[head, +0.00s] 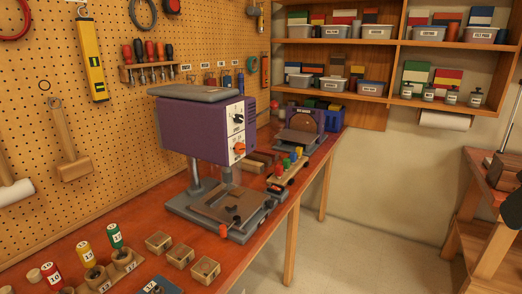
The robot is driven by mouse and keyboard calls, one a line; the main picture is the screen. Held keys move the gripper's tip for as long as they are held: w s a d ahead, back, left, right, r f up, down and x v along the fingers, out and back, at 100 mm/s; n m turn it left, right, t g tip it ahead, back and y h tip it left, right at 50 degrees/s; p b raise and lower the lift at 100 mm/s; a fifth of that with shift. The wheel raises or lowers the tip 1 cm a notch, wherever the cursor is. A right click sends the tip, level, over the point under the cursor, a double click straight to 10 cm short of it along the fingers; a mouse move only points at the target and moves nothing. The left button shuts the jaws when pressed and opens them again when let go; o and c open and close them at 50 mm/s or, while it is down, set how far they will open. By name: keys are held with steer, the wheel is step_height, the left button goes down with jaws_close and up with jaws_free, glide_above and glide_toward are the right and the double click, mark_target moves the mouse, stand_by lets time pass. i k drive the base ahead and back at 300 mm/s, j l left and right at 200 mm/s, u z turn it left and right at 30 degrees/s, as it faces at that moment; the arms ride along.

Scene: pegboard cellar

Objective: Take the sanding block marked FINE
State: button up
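I cannot make out a sanding block marked FINE in the head view. The labels here are mostly too small to read. A dark blue flat item with a pale label (160,288) is cut off by the bottom edge on the red-brown workbench (150,225); I cannot tell what it is. Small dark and wooden pieces (262,160) lie behind the purple drill press, partly hidden by it.
The purple drill press (195,128) stands mid-bench and hides some of the bench behind it. A disc sander (303,125) stands farther back. Wall shelves (395,43) hold labelled bins. The floor (360,245) is clear.

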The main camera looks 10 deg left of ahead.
mark_target(226, 80)
steer(key=i+l+u, duration=1.05)
steer(key=l+u, duration=0.15)
steer(key=l, duration=0.2)
steer(key=i+l+u, duration=0.15)
steer(key=l, duration=0.2)
steer(key=i+l+u, duration=0.1)
steer(key=i+l, duration=0.2)
steer(key=i+l+u, duration=0.15)
steer(key=l, duration=0.3)
steer(key=i+l+u, duration=0.1)
steer(key=l, duration=0.3)
steer(key=i+l+u, duration=0.15)
steer(key=l, duration=0.25)
steer(key=i+l+u, duration=0.1)
steer(key=i+l, duration=0.15)
steer(key=l, duration=0.2)
steer(key=i+l+u, duration=0.15)
steer(key=l, duration=0.3)
steer(key=l+u, duration=0.1)
steer(key=l, duration=0.35)
steer(key=i, duration=0.05)
